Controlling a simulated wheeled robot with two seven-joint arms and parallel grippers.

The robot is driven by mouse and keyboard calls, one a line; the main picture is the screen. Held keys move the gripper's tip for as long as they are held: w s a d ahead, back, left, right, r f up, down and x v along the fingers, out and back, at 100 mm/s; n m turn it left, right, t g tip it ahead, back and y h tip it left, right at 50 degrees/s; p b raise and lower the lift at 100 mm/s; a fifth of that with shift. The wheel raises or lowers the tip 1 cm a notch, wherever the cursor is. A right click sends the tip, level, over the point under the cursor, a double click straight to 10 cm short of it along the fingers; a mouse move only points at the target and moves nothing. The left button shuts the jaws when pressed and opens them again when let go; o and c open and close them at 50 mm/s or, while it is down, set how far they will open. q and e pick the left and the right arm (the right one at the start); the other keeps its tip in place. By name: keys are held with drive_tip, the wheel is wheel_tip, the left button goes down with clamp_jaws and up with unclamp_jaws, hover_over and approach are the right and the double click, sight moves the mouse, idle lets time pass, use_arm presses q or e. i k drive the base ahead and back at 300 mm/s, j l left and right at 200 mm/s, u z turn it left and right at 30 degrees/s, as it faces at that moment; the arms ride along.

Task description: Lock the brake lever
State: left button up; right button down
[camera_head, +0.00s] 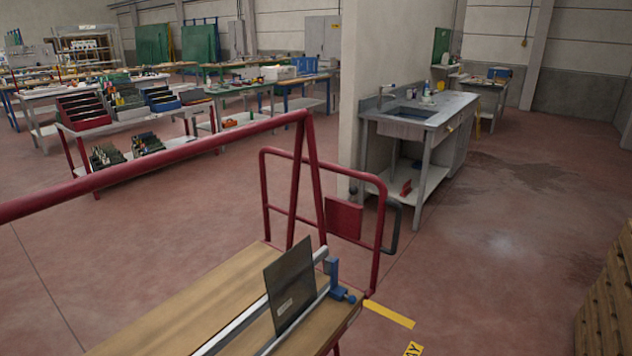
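A trolley with a red tube frame (295,190) and a wooden deck (195,310) stands in the foreground. A dark flat pane (290,285) stands on edge on the deck, between pale rails (240,322). A blue clamp-like part with a round knob (341,293) sits at the rail end, by the deck's far right corner. A dark bent bar (393,228) shows beside the right of the red frame. I cannot tell whether either of these is the brake lever. Neither of my grippers is in view.
A grey sink bench (425,115) stands beyond the trolley, against a pale wall end (385,50). Workbenches with red and blue bins (83,112) fill the back left. A wooden stack (608,290) is at the right edge. The red floor (500,240) between is clear.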

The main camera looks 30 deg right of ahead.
sight(353, 190)
drive_tip(key=i+l, duration=0.2)
drive_tip(key=l, duration=0.15)
drive_tip(key=i+l+u, duration=0.1)
drive_tip(key=i+l, duration=0.35)
drive_tip(key=l, duration=0.2)
